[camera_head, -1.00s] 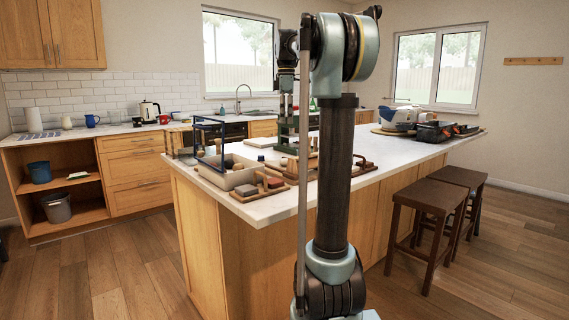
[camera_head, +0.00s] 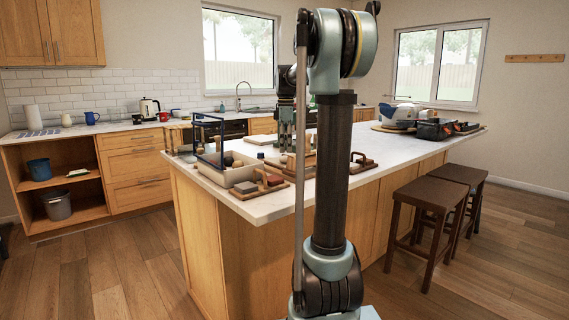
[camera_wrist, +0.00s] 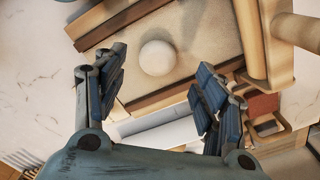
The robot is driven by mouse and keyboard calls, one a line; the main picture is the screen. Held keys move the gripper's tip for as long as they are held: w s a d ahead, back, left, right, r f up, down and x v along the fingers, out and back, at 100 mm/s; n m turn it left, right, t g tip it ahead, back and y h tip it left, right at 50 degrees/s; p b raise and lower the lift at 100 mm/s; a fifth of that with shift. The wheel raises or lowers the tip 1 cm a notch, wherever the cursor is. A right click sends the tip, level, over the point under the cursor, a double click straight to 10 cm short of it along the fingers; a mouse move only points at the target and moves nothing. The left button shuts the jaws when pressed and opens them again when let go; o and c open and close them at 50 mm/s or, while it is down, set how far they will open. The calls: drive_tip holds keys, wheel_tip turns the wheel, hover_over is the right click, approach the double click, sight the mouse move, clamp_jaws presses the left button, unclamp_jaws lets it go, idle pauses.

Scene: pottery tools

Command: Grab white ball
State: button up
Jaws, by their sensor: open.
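The white ball (camera_wrist: 157,57) shows in the wrist view, resting on a beige, wood-edged surface (camera_wrist: 200,35). My gripper (camera_wrist: 157,85) is open in the wrist view, with a blue-padded finger on each side of the picture. The ball appears between and beyond the fingertips, and nothing is held. In the head view my gripper (camera_head: 284,140) points down over the island among the pottery tools. The ball cannot be made out in the head view; my arm hides part of that area.
The island countertop (camera_head: 270,207) carries a tray (camera_head: 228,177) of tools, a blue frame (camera_head: 208,135) and wooden blocks. Wooden tool parts (camera_wrist: 255,40) stand close on the right in the wrist view. Two stools (camera_head: 425,205) stand at the island's right side.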

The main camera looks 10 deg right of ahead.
sight(285, 159)
drive_tip(key=shift+w+f, duration=0.2)
drive_tip(key=shift+f, duration=2.35)
drive_tip(key=c, duration=1.2)
